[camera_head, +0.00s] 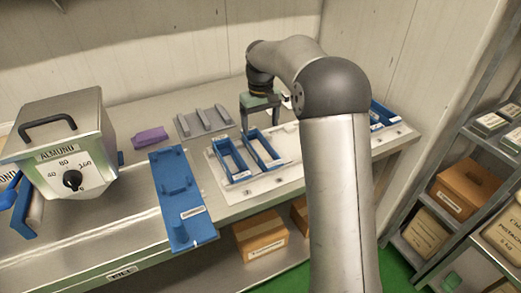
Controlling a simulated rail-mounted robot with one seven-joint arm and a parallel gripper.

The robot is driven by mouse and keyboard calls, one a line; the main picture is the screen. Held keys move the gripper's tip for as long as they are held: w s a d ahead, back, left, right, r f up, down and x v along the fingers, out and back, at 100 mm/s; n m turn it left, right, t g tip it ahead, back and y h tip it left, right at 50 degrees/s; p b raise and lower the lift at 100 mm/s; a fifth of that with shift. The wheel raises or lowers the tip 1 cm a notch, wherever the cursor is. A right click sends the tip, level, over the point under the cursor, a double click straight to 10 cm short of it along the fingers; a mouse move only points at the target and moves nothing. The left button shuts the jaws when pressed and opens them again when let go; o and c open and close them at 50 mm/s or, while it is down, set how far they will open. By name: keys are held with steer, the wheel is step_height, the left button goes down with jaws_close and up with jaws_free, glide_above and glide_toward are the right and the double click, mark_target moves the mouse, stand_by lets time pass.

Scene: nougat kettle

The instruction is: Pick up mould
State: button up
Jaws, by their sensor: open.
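Two blue open-topped rectangular moulds stand side by side on a white board on the steel bench: a left mould (238,175) and a right mould (277,161). More blue mould shapes (378,124) show at the board's right end, partly hidden behind my arm. My gripper (263,124) hangs pointing down above the far end of the right mould. It is open with nothing seen between its fingers. I cannot tell the exact gap above the mould.
A blue tray (172,219) lies left of the white board (272,185). A grey ridged rack (203,122) and a purple block (150,138) sit behind. A steel ALMOND kettle (62,145) stands left. Shelves with boxes (464,187) stand right.

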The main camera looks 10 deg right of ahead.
mark_target(260, 152)
step_height(260, 152, down, 9)
steer(key=shift+f+p, duration=0.1)
steer(key=shift+p, duration=0.55)
steer(key=shift+c, duration=0.3)
steer(key=c, duration=1.2)
